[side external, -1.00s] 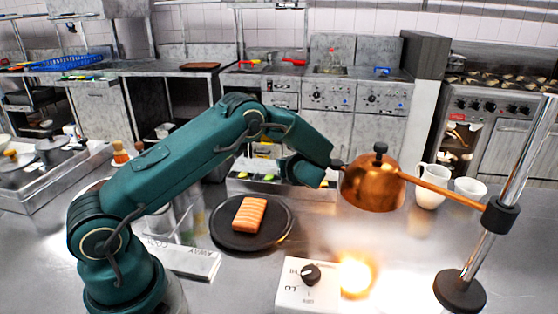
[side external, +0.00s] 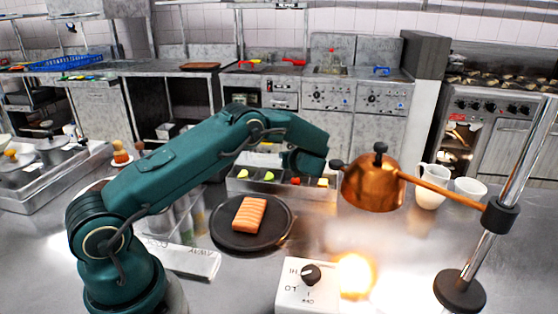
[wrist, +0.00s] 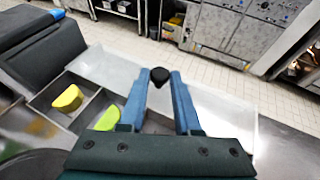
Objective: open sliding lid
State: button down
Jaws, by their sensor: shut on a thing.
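My gripper (wrist: 160,84) has two blue fingers closed around a black knob (wrist: 161,76) in the wrist view. The knob stands on a pale, flat sliding lid (wrist: 215,98), which spreads to both sides of the fingers. Beside the lid, on the left, are open compartments of a metal box (wrist: 35,103), with a yellow piece (wrist: 68,98) and a green piece (wrist: 95,139). In the side view the box (side external: 262,187) stands behind the dark plate, below my gripper, and green, red and yellow pieces show in it. My fingertips and the knob are hidden there.
A dark plate (side external: 222,238) with an orange fillet (side external: 249,213) lies in front of the box. White jugs (side external: 430,190) stand farther right.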

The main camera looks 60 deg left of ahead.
jog(key=c, duration=0.6)
grip_release()
jog(key=shift+c, duration=0.2)
jog(key=shift+d, duration=0.1)
jog(key=shift+v, duration=2.5)
